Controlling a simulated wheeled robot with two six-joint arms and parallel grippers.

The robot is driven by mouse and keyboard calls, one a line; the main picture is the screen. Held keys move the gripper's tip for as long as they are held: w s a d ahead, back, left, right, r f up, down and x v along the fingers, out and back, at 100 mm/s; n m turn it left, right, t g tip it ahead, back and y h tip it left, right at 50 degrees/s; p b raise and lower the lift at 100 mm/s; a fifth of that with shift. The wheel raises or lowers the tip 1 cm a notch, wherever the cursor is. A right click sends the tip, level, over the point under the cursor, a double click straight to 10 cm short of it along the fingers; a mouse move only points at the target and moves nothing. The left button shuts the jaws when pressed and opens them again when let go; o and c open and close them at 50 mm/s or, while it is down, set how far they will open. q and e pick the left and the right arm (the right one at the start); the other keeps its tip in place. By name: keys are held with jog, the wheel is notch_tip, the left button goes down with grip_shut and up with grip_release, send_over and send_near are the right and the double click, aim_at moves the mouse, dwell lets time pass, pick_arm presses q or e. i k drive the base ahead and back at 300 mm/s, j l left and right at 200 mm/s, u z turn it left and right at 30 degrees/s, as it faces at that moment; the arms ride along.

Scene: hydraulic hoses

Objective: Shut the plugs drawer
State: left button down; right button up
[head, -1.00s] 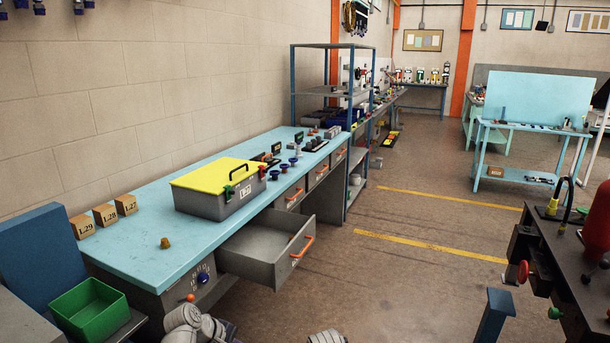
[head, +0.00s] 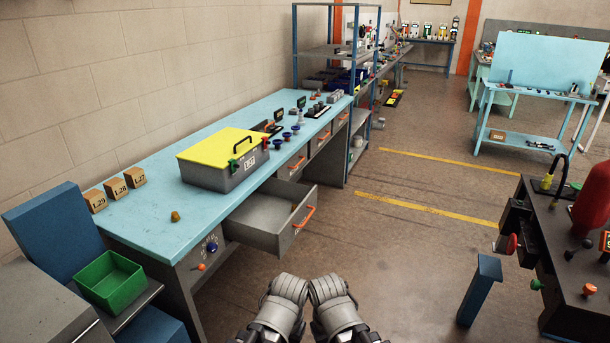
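A grey drawer (head: 262,225) stands pulled out from the front of the blue-topped workbench (head: 150,220). My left gripper (head: 290,284) and my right gripper (head: 325,284) are side by side at the bottom middle, in front of and below the drawer in the picture. They touch or nearly touch nothing of the drawer. Their fingertips are not clear, so I cannot tell whether they are open.
A grey case with a yellow lid (head: 222,145) sits on the bench above the drawer. Three labelled boxes (head: 114,188) and a green bin (head: 110,282) are at left. A dark table (head: 570,260) and a blue post (head: 479,290) stand at right. The floor between is clear.

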aim_at(265, 221)
jog(key=i+j+z, duration=0.15)
jog(key=z, duration=0.2)
jog(key=i+j+z, duration=0.1)
jog(key=j+z, duration=0.25)
